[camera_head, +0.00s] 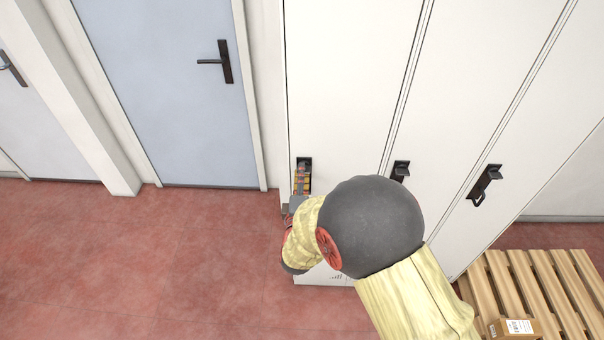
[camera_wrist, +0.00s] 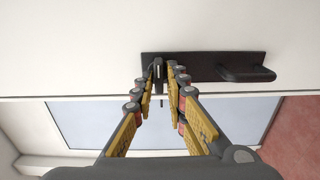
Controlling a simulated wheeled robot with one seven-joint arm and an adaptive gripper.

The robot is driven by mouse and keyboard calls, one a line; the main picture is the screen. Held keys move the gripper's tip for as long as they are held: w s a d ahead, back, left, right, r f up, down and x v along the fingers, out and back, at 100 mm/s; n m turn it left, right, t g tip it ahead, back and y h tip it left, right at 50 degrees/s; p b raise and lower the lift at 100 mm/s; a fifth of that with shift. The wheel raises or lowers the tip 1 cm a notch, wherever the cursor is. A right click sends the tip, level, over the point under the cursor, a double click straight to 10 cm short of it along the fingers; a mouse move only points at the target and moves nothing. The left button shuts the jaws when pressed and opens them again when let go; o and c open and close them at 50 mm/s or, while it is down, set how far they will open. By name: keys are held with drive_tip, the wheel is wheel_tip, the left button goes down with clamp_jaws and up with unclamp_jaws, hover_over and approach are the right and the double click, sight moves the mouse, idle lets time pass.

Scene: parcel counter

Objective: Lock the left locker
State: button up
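The left locker (camera_head: 345,80) is a tall white door, and it looks closed. Its black lock plate (camera_wrist: 205,66) shows in the wrist view, with a bar handle (camera_wrist: 245,73) on the right and a small dark upright key or knob (camera_wrist: 158,69) on the left. My gripper (camera_head: 302,178) is at this plate, low on the locker front in the head view. In the wrist view my gripper's fingertips (camera_wrist: 162,72) stand close on either side of the small key or knob, with a narrow gap. Firm contact does not show. My arm hides the locker's lower part.
Two more white lockers stand to the right, with black handles (camera_head: 400,171) and (camera_head: 486,184). A wooden pallet (camera_head: 548,285) with a cardboard parcel (camera_head: 512,327) lies at the lower right. A blue door (camera_head: 165,80) is at the left. The red floor (camera_head: 130,260) there is clear.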

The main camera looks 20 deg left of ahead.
drive_tip(key=shift+o, duration=1.4)
drive_tip(key=shift+d, duration=0.1)
drive_tip(key=v, duration=1.2)
